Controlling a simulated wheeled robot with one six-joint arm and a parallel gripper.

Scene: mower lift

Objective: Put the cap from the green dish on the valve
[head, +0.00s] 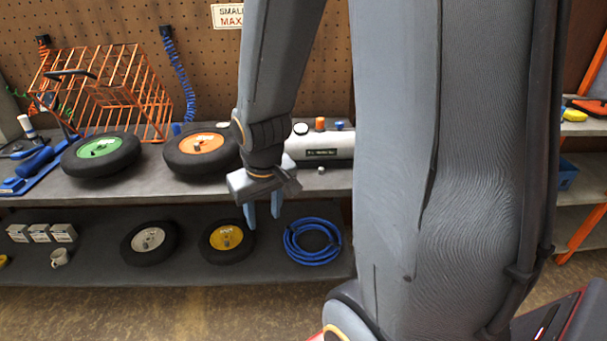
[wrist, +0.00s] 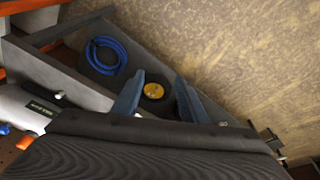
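My gripper (head: 263,212) hangs at the front edge of the upper shelf, its two blue fingers pointing down. In the wrist view the fingers (wrist: 159,75) are apart with nothing between them. I make out no green dish; the only clear green surface is the hub of a wheel (head: 101,147) at the left of the upper shelf, with a small dark piece on it. An orange-hub wheel (head: 203,146) lies just left of my gripper, with a small dark piece at its hub. I cannot tell which piece is a cap or a valve.
A grey tank (head: 325,145) stands right of my gripper. An orange wire basket (head: 115,85) is behind the green-hub wheel. Below lie a white-hub wheel (head: 148,240), a yellow-hub wheel (head: 226,237) and a blue hose coil (head: 312,241). The floor in front is clear.

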